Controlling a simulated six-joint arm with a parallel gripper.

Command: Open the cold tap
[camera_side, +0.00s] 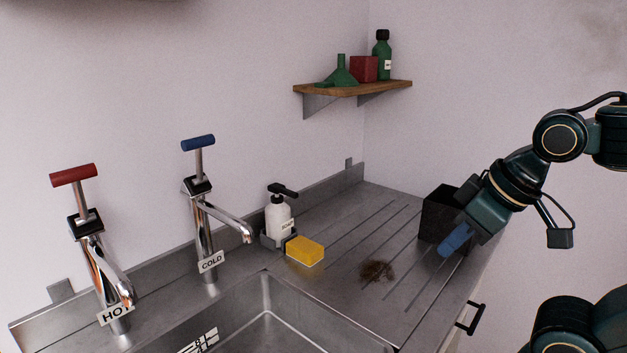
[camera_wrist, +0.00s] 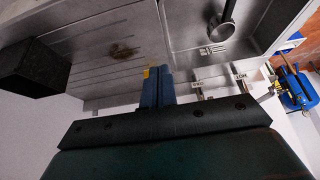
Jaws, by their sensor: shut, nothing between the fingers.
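The cold tap (camera_side: 204,225) is a chrome tap with a blue T-handle (camera_side: 198,143) on top, standing at the back left of the sink, its spout pointing right. A COLD plate (camera_side: 211,262) hangs on its column. The hot tap (camera_side: 95,262), with a red T-handle (camera_side: 73,175), stands to its left. My gripper (camera_side: 453,243) is shut and empty at the right, in front of a dark box and far from the cold tap. Its blue fingers (camera_wrist: 158,86) lie together in the wrist view, where the cold tap's handle cannot be made out.
A soap dispenser (camera_side: 279,218) and a yellow sponge (camera_side: 305,251) are right of the cold tap. A brown smudge (camera_side: 377,271) marks the drainboard (camera_side: 345,225). The dark box (camera_side: 438,213) stands at the right. A shelf (camera_side: 352,90) hangs above. The sink (camera_side: 270,325) is in front.

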